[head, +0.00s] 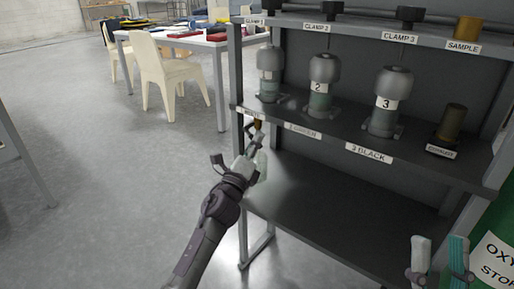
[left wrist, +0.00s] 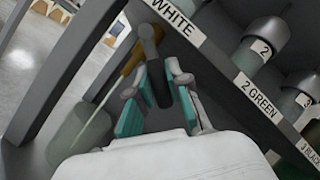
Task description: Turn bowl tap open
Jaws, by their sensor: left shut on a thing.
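The tap has a brass body (head: 258,124) under the front left edge of the shelf, by the first label. In the left wrist view, the brass body (left wrist: 128,66) slants down to the left from a grey round joint. A dark handle (left wrist: 148,50) hangs from that joint between the teal pads of my left gripper (left wrist: 160,78). My left gripper (head: 259,148) is shut on this handle, just below the shelf edge. A pale translucent bowl (left wrist: 80,138) shows at lower left in the wrist view. My right gripper (head: 440,245) is open and empty at the bottom right.
Bottles 2 (head: 323,70) and 3 (head: 390,88) stand on the upper shelf (head: 345,125) with a brass cylinder (head: 451,122). The lower shelf (head: 315,200) is bare. The floor (head: 90,190) at left is clear.

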